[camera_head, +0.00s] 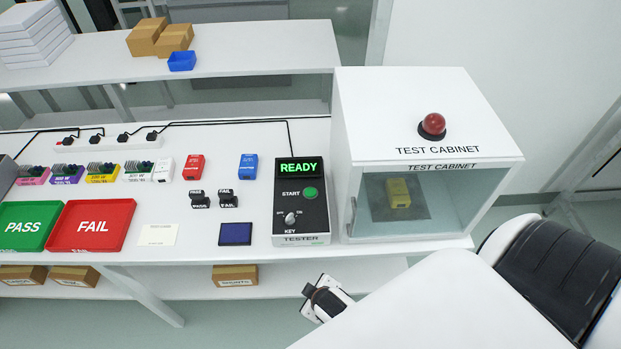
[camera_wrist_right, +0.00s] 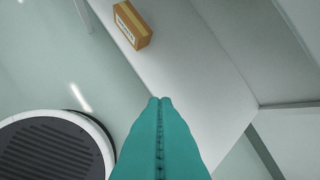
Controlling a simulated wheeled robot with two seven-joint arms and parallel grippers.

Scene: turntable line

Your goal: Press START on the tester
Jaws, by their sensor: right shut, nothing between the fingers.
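The tester (camera_head: 301,215) is a black and white box on the bench, left of the test cabinet. Its screen (camera_head: 299,167) reads READY in green. The green START button (camera_head: 310,193) is below the screen on the right, and the KEY switch (camera_head: 291,218) is lower left. My right gripper (camera_wrist_right: 160,101) has teal fingers, shut and empty, above the floor and lower shelf. In the head view, part of my right arm's end shows in front of the bench edge, below the tester; the fingers cannot be made out there. My left gripper is out of view.
The test cabinet (camera_head: 340,200) stands right of the tester, with a yellow item (camera_head: 398,193) behind its glass. A dark blue pad (camera_head: 235,234) and black PASS and FAIL stamps (camera_head: 228,199) lie to the left. A cardboard box (camera_wrist_right: 132,25) sits on the lower shelf.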

